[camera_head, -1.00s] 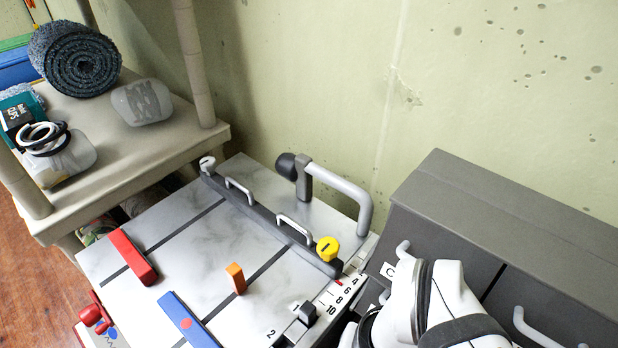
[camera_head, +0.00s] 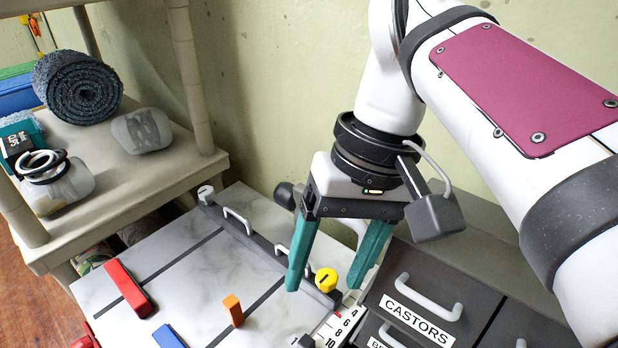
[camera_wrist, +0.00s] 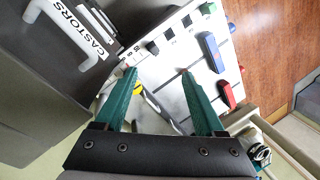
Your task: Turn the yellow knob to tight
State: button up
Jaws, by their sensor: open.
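The yellow knob (camera_head: 326,279) is small and round with a dark mark on top. It sits at the near right end of a dark rail on the marbled board (camera_head: 180,275). In the head view my gripper (camera_head: 321,288) is open, with its two teal fingers apart on either side of the knob. I cannot tell how far above the knob the fingertips are. In the wrist view the knob (camera_wrist: 138,88) is partly hidden by the left finger, and my gripper (camera_wrist: 158,72) is open with nothing held. The knob's tight mark cannot be made out.
A grey drawer unit marked CASTORS (camera_head: 416,318) stands close at the right. A red block (camera_head: 128,287), an orange block (camera_head: 233,311) and a blue block (camera_head: 168,337) are on the board. A shelf (camera_head: 150,150) with a rolled mat stands at the left.

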aim_at(327, 275)
jog(key=w+d+r+n+h, duration=0.1)
jog(key=w+r+n+h, duration=0.15)
jog(key=w+r, duration=0.35)
jog(key=shift+n+t, duration=0.25)
jog(key=shift+t, duration=0.25)
jog(key=f, duration=1)
jog(key=w+f, duration=0.1)
jog(key=f, duration=0.5)
jog(key=shift+f, duration=0.1)
grip_shut()
